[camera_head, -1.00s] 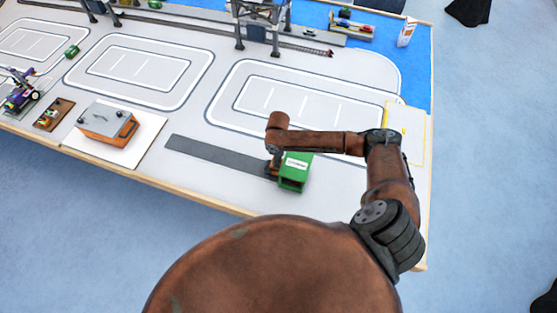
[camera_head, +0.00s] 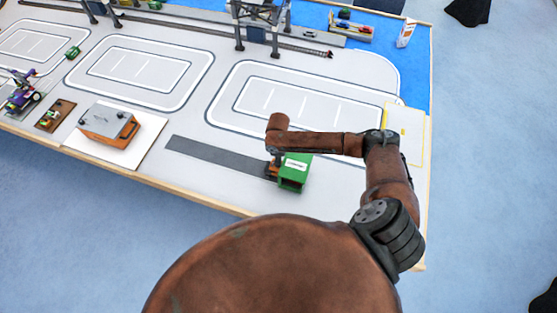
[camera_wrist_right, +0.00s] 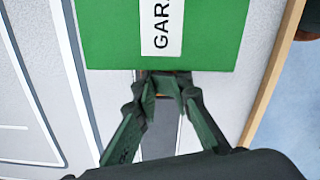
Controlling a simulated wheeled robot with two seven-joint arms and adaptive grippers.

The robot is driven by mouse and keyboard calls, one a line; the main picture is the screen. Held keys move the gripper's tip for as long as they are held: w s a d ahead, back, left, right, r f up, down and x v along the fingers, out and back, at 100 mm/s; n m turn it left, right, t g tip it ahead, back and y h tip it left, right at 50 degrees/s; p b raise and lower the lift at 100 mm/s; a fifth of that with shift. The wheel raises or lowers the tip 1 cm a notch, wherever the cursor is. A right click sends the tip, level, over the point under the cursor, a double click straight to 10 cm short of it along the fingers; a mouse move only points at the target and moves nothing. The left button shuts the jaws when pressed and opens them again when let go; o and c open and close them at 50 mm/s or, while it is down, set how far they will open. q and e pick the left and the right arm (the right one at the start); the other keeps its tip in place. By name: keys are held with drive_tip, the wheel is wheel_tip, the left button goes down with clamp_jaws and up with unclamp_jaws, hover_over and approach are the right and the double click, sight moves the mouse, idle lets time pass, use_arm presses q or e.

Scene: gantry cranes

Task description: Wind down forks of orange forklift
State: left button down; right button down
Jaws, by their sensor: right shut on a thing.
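The green garage (camera_head: 294,173) stands at the near end of a dark grey lane. In the right wrist view the garage (camera_wrist_right: 210,35) fills the top, with a white "GAR…" label. My right gripper (camera_wrist_right: 162,84) has its fingertips close together at the garage's front edge. A small orange patch (camera_wrist_right: 162,96) shows between the fingers, seemingly part of the orange forklift; the rest is hidden by the garage and the fingers. My left gripper is not in view.
The dark grey lane (camera_head: 215,160) runs left from the garage and is clear. An orange box with a grey lid (camera_head: 108,125) sits on a white plate to the left. A gantry crane (camera_head: 262,22) stands at the back. The table's wooden edge (camera_head: 200,199) is close by.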

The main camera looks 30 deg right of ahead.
drive_tip(key=c, duration=1.8)
unclamp_jaws()
drive_tip(key=shift+s+f, duration=0.1)
